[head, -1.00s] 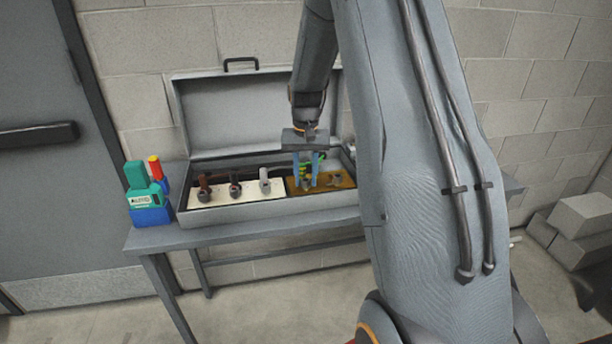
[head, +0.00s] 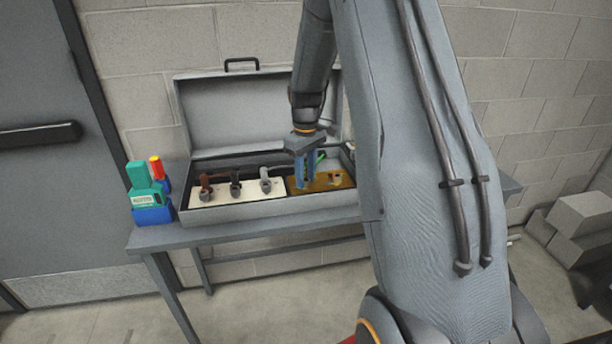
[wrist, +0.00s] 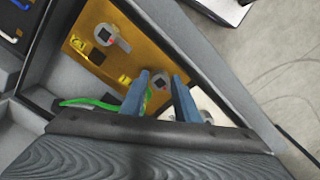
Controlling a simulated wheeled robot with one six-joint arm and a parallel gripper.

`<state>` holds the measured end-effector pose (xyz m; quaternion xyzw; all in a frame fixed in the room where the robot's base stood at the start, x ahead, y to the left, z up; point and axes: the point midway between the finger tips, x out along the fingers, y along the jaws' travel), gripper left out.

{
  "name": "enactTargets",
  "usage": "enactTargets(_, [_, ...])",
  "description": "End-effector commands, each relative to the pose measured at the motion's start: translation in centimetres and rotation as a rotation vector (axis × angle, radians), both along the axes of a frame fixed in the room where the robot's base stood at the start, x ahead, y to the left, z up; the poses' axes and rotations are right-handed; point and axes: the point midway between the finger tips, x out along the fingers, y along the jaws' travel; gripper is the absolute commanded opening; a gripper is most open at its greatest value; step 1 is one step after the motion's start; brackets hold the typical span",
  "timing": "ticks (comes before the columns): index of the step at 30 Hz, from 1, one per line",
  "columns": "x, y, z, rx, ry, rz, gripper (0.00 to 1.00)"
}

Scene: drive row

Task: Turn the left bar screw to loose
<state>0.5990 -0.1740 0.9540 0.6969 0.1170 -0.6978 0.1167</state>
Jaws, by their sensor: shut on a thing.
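My gripper (head: 306,184) points down into the open grey case at the left end of the brass-coloured bar plate (head: 322,183). Its two blue fingers stand around the left bar screw (wrist: 159,80) and are shut on it. The fingers hide most of that screw in both views. The right bar screw (head: 335,179) stands free on the same plate, and it also shows in the wrist view (wrist: 105,37) as a round grey head with a dark centre and an arm to one side.
A cream plate (head: 238,190) with several dark and grey terminals lies left of the bar plate. A green wire (wrist: 88,102) runs close by the fingers. The case (head: 270,209) has raised walls and an open lid (head: 240,115). A green and blue device (head: 146,193) stands left of it.

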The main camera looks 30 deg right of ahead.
Motion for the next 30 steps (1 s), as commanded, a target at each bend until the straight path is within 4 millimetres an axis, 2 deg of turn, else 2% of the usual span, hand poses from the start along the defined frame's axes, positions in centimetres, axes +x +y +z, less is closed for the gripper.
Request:
enactTargets(9, [0.21, -0.05, 0.23, -0.001, -0.006, 0.094, 0.06])
enactTargets(23, [0.24, -0.03, 0.25, -0.002, -0.006, 0.106, 0.06])
enactTargets(24, [0.24, -0.03, 0.25, -0.002, -0.006, 0.106, 0.32])
enactTargets(25, [0.23, -0.04, 0.25, -0.002, -0.006, 0.106, 0.37])
enactTargets(26, [0.22, -0.03, 0.24, -0.002, -0.006, 0.106, 0.42])
enactTargets(30, [0.15, -0.02, 0.15, -0.001, -0.004, 0.105, 0.42])
